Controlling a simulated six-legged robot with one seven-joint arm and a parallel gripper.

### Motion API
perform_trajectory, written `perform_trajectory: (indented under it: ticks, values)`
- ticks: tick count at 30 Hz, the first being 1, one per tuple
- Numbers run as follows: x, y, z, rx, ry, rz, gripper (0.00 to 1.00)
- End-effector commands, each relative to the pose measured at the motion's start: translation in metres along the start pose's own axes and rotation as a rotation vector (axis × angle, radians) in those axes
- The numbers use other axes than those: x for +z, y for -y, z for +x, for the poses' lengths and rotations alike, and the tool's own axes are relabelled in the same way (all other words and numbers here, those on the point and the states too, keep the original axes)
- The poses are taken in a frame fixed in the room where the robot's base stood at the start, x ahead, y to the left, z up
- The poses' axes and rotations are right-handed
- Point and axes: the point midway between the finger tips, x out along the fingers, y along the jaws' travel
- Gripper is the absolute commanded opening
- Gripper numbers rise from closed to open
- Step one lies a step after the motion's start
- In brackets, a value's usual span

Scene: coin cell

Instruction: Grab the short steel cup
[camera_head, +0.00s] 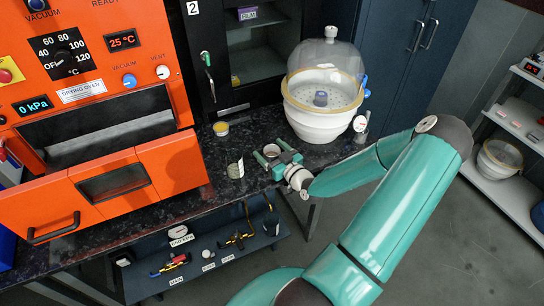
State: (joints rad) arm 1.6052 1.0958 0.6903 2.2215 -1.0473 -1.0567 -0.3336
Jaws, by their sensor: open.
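A short steel cup (271,151) with a round rim stands on the dark speckled worktop, near its front edge. My gripper (268,156) reaches in from the right with its teal fingers open. The fingers appear to be on either side of the cup, with the cup between their tips. I cannot tell whether either finger touches it. The lower part of the cup is hidden by the gripper.
A metal cylinder (235,169) stands just left of my gripper, and a small yellow-topped tin (221,128) is behind it. A domed white vessel (322,100) stands behind right. The orange drying oven (100,110) has its door lowered at left.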

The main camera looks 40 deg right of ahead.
Motion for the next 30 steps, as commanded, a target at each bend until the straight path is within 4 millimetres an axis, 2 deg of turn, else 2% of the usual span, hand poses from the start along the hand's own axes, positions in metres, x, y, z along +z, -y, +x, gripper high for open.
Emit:
perform_trajectory:
  ticks: [1, 6, 9, 26, 30]
  values:
    - [0.000, 0.000, 0.000, 0.000, 0.000, 0.000, 0.77]
    - [0.000, 0.000, 0.000, 0.000, 0.000, 0.000, 0.44]
    - [0.000, 0.000, 0.000, 0.000, 0.000, -0.001, 0.28]
    - [-0.006, 0.000, 0.000, -0.002, -0.001, -0.003, 0.28]
    - [-0.006, -0.001, -0.011, 0.001, 0.001, -0.001, 0.28]
